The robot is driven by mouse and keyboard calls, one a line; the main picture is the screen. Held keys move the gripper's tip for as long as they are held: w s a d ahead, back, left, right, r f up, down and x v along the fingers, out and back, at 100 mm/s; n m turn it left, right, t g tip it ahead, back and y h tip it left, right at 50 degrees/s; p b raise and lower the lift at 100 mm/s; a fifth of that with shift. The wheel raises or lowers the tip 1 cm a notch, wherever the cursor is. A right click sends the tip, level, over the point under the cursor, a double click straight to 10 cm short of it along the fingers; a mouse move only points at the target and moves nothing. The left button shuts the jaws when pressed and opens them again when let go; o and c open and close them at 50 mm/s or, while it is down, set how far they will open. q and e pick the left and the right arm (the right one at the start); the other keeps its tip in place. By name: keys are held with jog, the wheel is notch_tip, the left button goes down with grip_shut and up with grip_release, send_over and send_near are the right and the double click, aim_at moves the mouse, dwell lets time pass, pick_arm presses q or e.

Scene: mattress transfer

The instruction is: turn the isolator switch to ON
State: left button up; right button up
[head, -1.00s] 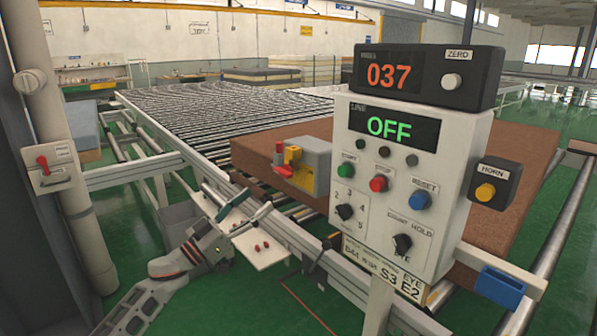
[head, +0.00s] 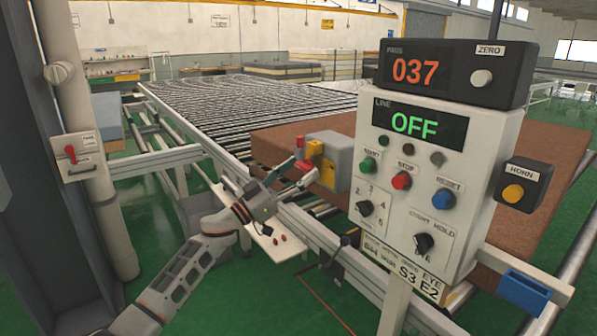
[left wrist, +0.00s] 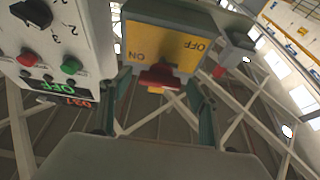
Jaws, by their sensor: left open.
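The isolator switch (head: 328,158) is a grey box with a yellow face on the conveyor's side, left of the control panel. In the left wrist view its yellow plate (left wrist: 185,50) carries the words ON and OFF, upside down. Its red handle (left wrist: 160,78) stands out from the plate; I cannot tell clearly which word it points to. My left gripper (head: 287,180) is open just in front of the switch. In the left wrist view the open left gripper (left wrist: 160,88) has a dark green finger on either side of the handle, with gaps, apparently not touching it.
The control panel (head: 408,178) stands close on the right and its display reads OFF. A brown mattress (head: 540,150) lies behind. A small red-lever box (head: 80,155) is on the left post. A white shelf (head: 270,243) sits below my gripper.

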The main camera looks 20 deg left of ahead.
pick_arm(q)
jog(key=c, duration=1.1)
